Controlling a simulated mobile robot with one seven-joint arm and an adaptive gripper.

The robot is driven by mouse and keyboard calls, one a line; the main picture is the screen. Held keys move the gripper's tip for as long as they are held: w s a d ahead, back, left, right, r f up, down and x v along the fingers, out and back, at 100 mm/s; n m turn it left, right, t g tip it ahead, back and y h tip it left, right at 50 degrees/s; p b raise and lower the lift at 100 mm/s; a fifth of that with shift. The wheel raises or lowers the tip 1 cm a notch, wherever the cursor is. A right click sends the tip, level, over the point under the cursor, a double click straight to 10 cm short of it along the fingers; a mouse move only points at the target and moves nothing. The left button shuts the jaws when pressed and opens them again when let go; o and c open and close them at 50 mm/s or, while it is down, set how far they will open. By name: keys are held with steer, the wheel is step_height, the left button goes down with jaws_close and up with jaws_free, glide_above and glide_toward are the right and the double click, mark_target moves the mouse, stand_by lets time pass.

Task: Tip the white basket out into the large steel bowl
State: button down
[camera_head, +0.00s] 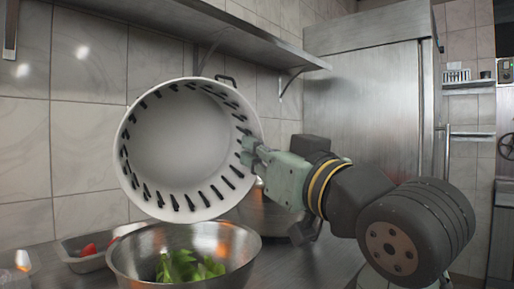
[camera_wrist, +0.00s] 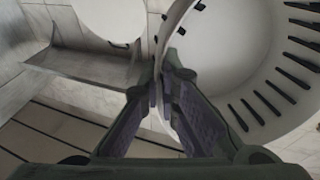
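The white basket (camera_head: 180,143) is round with dark slots around its wall. It is tilted on its side in the air, its open mouth facing the head camera, and I see nothing inside it. My gripper (camera_head: 250,152) is shut on the basket's rim at its right side. In the wrist view the fingers (camera_wrist: 165,88) pinch the basket wall, and the slotted inside of the basket (camera_wrist: 250,60) shows at the right. The large steel bowl (camera_head: 125,258) stands on the counter below the basket. Green pieces (camera_head: 185,267) lie in the bowl.
A steel tray (camera_head: 75,262) with red items (camera_head: 88,249) sits left of the bowl. Another steel vessel (camera_head: 265,212) stands behind, partly hidden by basket and arm. A wall shelf (camera_head: 200,25) hangs above. A steel fridge (camera_head: 365,100) stands at the back right.

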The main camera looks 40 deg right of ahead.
steer(key=shift+r+g+p, duration=0.5)
steer(key=shift+r+p, duration=0.15)
steer(key=shift+p, duration=0.45)
steer(key=g+p, duration=0.2)
steer(key=p, duration=0.2)
steer(key=r+g+y+p, duration=0.1)
steer(key=g+p, duration=0.1)
steer(key=p, duration=0.3)
steer(key=shift+r+m+g, duration=0.15)
steer(key=shift+m+g, duration=0.15)
steer(key=shift+s+g+p, duration=0.1)
steer(key=shift+g+p, duration=0.3)
steer(key=shift+p, duration=0.25)
steer(key=shift+f, duration=0.25)
